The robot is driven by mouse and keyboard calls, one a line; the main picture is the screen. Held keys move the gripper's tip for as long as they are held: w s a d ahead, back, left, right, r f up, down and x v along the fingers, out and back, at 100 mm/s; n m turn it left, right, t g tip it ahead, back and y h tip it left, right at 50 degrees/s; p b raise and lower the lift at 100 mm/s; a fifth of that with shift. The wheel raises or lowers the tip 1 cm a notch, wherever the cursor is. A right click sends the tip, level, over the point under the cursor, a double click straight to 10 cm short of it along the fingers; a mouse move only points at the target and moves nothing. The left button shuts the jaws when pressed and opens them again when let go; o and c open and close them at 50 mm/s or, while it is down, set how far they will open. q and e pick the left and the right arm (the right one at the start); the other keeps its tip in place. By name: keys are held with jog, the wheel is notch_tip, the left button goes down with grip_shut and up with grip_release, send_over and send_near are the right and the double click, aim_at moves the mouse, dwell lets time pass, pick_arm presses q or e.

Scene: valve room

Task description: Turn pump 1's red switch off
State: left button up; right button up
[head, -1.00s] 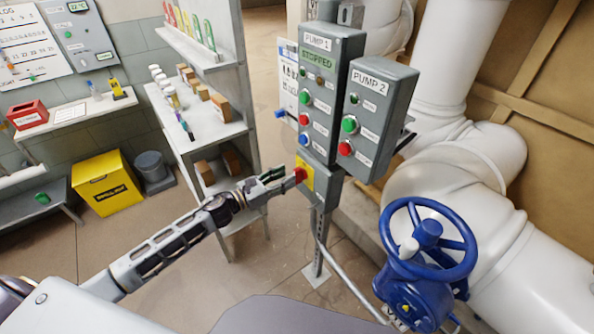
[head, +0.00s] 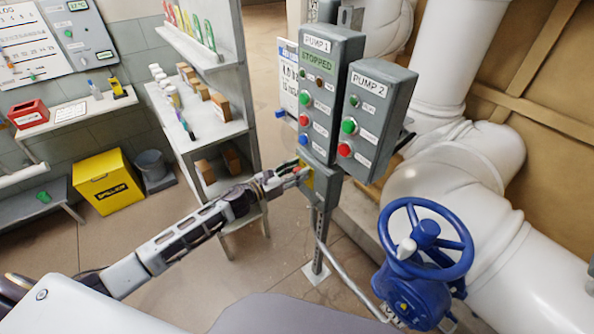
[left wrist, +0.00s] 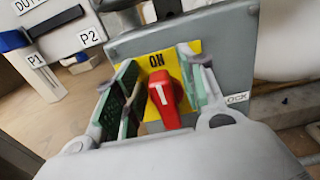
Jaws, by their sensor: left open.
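Pump 1's grey panel (head: 327,95) stands on a post, with a display reading STOPPED. Its red switch (left wrist: 165,100) sits on a yellow plate (left wrist: 182,62) at the panel's lower end. In the left wrist view the switch's white mark points up toward the word ON. My left gripper (left wrist: 165,92) is open, with one finger on each side of the red switch; I cannot tell whether they touch it. In the head view my left gripper (head: 292,172) covers most of the switch. My right gripper is not in view.
The Pump 2 panel (head: 371,120) stands right beside pump 1's. A blue handwheel valve (head: 428,240) and white pipes (head: 460,160) are to the right. A shelf unit (head: 208,125) stands behind my left arm. A yellow bin (head: 108,183) is on the floor at left.

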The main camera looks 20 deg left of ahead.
pick_arm(q)
jog(key=c, duration=0.6)
jog(key=shift+c, duration=0.2)
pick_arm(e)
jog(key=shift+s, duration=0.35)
